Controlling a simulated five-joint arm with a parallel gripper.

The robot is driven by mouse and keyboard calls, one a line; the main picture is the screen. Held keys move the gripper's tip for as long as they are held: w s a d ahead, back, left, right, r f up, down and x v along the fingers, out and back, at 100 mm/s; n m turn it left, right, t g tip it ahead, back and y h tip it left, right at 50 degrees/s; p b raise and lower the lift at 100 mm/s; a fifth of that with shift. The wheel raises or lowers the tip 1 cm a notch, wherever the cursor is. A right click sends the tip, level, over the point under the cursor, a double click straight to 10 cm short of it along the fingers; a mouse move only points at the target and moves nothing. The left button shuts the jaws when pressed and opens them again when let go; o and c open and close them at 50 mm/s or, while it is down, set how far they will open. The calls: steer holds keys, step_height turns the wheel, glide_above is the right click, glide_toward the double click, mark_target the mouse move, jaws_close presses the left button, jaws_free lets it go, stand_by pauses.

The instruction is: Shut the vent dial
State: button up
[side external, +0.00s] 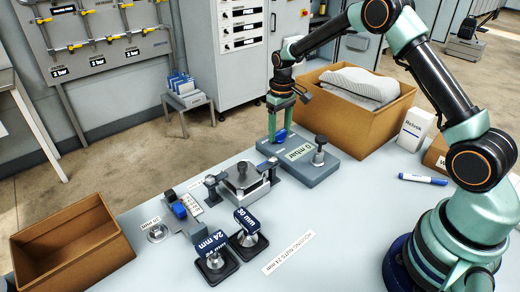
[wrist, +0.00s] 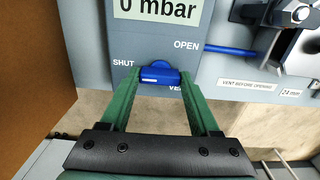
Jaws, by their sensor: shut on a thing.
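The vent dial (wrist: 160,75) is a blue knob on the grey gauge box (wrist: 125,40), with the labels SHUT to its left and OPEN to its upper right in the wrist view. My gripper (wrist: 158,82) is shut on the dial, one green finger on each side. The dial's grip bar lies roughly level in that view, and part of the lettering below it is covered. In the side view my gripper (side external: 280,135) reaches down onto the far left end of the box (side external: 305,165), with the blue dial (side external: 281,134) between the fingers. The display reads 0 mbar.
A clamp fixture (side external: 243,180) stands just left of the box. Two labelled stands, 24 mm (side external: 213,260) and 30 mm (side external: 248,238), are nearer the front. A large cardboard box (side external: 390,115) stands behind, and an empty one (side external: 70,245) at the left.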

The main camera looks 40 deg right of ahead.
mark_target(279, 132)
steer(key=shift+r, duration=0.1)
steer(key=o, duration=1.4)
steer(key=shift+c, duration=0.2)
step_height(279, 132, up, 12)
